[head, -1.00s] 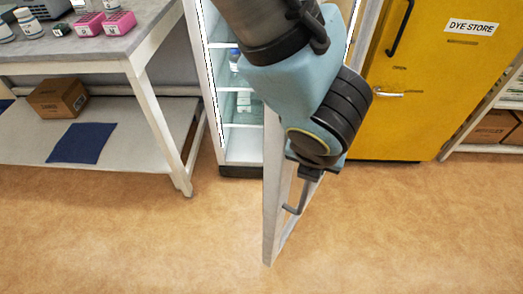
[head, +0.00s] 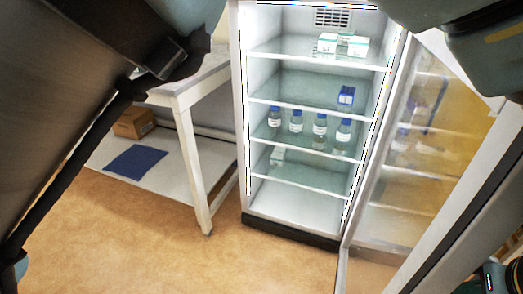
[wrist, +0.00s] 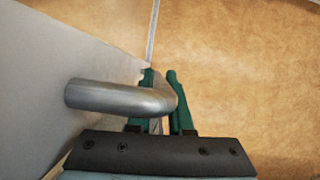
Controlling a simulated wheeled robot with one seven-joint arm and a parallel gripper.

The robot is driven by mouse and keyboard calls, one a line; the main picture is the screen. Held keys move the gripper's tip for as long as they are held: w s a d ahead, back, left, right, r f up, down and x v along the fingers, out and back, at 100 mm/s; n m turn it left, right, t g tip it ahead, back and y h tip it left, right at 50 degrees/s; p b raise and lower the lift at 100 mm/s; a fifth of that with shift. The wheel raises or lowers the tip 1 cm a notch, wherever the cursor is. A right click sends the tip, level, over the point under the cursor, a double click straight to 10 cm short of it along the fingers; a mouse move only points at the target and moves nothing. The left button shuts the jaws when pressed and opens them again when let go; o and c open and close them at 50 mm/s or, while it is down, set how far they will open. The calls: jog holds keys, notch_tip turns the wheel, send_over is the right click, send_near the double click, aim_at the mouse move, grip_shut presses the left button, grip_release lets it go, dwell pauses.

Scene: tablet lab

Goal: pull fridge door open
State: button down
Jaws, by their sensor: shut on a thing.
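The fridge (head: 290,215) stands upright in the middle of the head view, its shelves in full sight. Its glass-panelled door (head: 415,170) stands wide open on the right, hinged on the fridge's right side. In the wrist view the door's pale edge panel (wrist: 55,85) fills the left. A bent grey metal handle (wrist: 115,97) sticks out from it. My gripper (wrist: 163,82) is shut on the handle, with its green fingers on either side of the bar. The handle cannot be made out in the head view.
Several blue-capped bottles (head: 297,122) and white boxes (head: 327,44) sit on the fridge shelves. A white-legged bench (head: 190,150) stands left of the fridge, with a cardboard box (head: 133,123) and blue mat (head: 136,159) on its lower shelf. Floor (head: 170,255) before the fridge is clear.

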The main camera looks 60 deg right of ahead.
jog(key=shift+s+d, duration=0.15)
jog(key=shift+d, duration=0.15)
jog(key=c, duration=0.8)
grip_release()
jog(key=shift+c, duration=0.2)
jog(key=shift+a, duration=0.1)
jog(key=b+v, duration=0.1)
jog(key=v, duration=0.9)
jog(key=shift+s+a+r, duration=0.15)
jog(key=shift+r, duration=0.2)
